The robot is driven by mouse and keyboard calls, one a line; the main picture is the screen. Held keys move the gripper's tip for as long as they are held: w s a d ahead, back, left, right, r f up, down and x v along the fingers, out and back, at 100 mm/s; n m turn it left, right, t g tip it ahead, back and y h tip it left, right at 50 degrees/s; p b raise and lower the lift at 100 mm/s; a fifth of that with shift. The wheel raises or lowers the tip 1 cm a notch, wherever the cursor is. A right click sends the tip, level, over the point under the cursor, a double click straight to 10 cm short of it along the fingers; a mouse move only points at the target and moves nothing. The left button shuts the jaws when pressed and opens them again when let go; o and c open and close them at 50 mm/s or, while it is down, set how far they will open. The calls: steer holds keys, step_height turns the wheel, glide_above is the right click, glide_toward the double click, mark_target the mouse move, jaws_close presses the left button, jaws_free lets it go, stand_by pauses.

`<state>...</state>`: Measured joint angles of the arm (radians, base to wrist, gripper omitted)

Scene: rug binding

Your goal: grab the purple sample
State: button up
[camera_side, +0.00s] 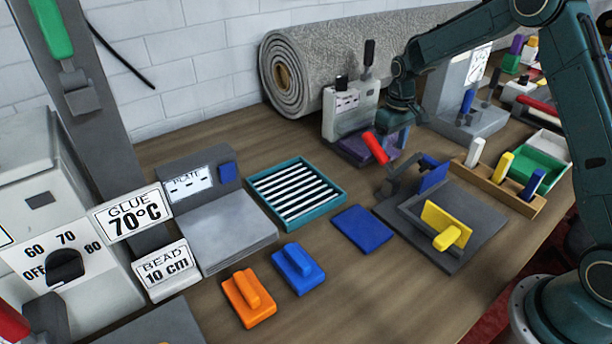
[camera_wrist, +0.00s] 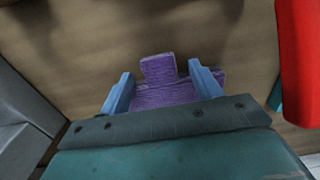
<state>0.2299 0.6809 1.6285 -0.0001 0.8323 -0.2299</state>
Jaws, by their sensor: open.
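The purple sample (camera_wrist: 165,92) is a textured purple piece with a raised square tab, lying on the wooden table in the wrist view. My gripper (camera_wrist: 161,80) is open, with its two blue fingers on either side of the sample. The tab shows between and just beyond the fingertips, and the lower part of the sample is hidden by my gripper body. I cannot tell whether the fingers touch it. In the side view my gripper (camera_side: 397,122) points down beside the small grey machine, over a dark purple patch (camera_side: 353,149).
A red handle (camera_side: 375,147) stands close to my gripper; a red shape (camera_wrist: 299,60) fills the right of the wrist view. The grey machine (camera_side: 348,112) and rolled rug (camera_side: 315,75) are behind. A striped teal tray (camera_side: 333,200) and blue block (camera_side: 297,270) lie nearer.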

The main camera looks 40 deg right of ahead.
steer(key=shift+f, duration=0.35)
steer(key=c, duration=1.1)
steer(key=shift+r, duration=0.1)
steer(key=shift+r, duration=0.65)
steer(key=shift+s, duration=1.8)
steer(key=shift+s+r, duration=0.15)
steer(key=shift+s, duration=0.05)
step_height(320, 180, up, 13)
steer(key=shift+r, duration=0.2)
